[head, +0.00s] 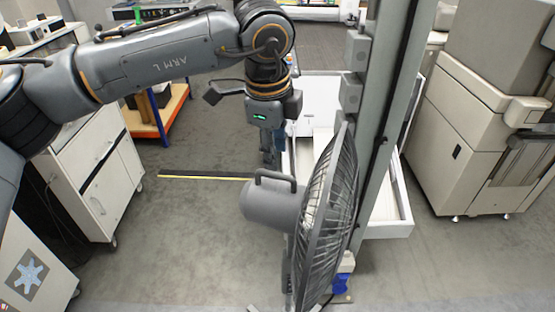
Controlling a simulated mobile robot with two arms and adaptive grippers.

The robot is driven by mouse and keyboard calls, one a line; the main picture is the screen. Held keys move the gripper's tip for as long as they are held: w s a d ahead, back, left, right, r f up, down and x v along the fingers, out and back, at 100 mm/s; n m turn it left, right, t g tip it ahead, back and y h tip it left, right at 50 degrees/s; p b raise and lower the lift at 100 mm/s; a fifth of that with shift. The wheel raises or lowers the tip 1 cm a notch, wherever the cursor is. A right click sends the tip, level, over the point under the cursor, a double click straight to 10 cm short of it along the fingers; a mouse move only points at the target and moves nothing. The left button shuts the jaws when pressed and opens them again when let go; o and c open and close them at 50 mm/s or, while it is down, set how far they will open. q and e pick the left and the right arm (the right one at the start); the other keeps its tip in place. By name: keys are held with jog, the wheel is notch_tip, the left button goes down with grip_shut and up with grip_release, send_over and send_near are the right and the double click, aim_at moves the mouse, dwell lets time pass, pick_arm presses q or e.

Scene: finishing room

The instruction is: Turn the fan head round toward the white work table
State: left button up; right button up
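The grey fan (318,225) stands at the lower middle. Its wire cage is seen nearly edge-on and faces right. Its motor housing (265,207), with a loop handle on top, points left. My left gripper (270,160) hangs fingers-down just above and behind the handle in the picture. I see no clear contact with the fan, and the finger gap is too small to read. A white table-like frame with a raised rim (390,231) stands behind the fan, partly hidden by it and a post. I cannot tell whether this is the white work table. My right gripper is out of view.
A grey-green upright post (378,120) with boxes on it rises close behind the fan cage. White cabinets (95,170) stand at left, a large beige machine (470,140) at right. A yellow-black floor strip (205,177) lies left of the fan. Floor there is clear.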

aim_at(278, 174)
pick_arm(q)
jog(key=f, duration=0.2)
jog(key=w+f+p, duration=0.1)
jog(key=f, duration=0.1)
jog(key=shift+w+d+f, duration=0.15)
jog(key=shift+f, duration=0.1)
jog(key=shift+f+p, duration=0.4)
jog(key=shift+f, duration=0.4)
jog(key=shift+c, duration=0.4)
grip_shut()
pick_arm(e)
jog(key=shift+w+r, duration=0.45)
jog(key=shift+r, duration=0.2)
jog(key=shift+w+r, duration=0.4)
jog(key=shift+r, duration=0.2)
